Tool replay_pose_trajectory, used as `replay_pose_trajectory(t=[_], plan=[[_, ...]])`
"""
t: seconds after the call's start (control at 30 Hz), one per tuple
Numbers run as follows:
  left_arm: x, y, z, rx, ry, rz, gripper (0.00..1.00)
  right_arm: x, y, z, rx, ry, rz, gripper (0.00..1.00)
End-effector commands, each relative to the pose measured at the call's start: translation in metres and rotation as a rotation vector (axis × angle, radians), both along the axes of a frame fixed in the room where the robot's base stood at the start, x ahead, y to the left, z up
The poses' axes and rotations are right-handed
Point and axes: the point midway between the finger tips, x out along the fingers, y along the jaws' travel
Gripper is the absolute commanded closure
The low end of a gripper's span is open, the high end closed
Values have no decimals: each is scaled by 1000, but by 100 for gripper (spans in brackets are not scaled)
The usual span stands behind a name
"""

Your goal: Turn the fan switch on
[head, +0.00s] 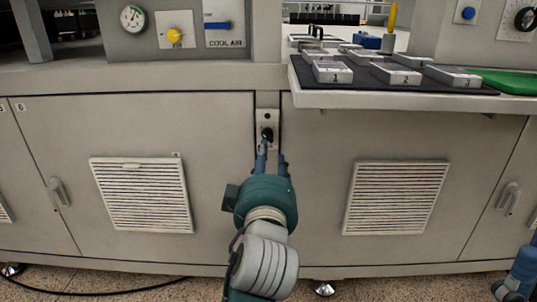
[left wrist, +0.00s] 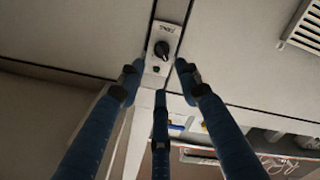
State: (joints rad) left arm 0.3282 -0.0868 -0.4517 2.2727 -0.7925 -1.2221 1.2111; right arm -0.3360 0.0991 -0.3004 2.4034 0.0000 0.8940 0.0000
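The fan switch is a black rotary knob (head: 267,133) on a small light plate (head: 268,116), set in the narrow post between two cabinet doors. In the left wrist view the knob (left wrist: 162,49) shows with its pointer slanted, and the small lettering on its plate (left wrist: 168,30) is hard to read. My left gripper (head: 271,156) is just in front of and below the knob. Its three blue fingers (left wrist: 160,78) are spread, empty and apart from the knob. A blue and dark part of my right arm (head: 520,272) shows at the lower right edge; its fingers cannot be made out.
Vented cabinet doors (head: 140,195) flank the post. A shelf (head: 400,99) with numbered blocks (head: 332,72) and a green mat (head: 508,80) juts out at upper right. A gauge (head: 132,18), yellow knob (head: 174,35) and blue COOL AIR lever (head: 217,25) are at upper left.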

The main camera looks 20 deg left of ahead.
Motion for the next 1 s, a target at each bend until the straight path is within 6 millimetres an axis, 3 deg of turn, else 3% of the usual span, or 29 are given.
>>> replay_pose_trajectory(t=[0.53,0.97,1.0], plan=[[88,26,-1,5,1,1,66,4,3,9,-7,-72,-4,66],[99,29,1,2,2,0,66,4,4,12,-10,-82,-5,66],[99,29,0,2,2,0,70,4,4,12,-10,-82,-5,66]])
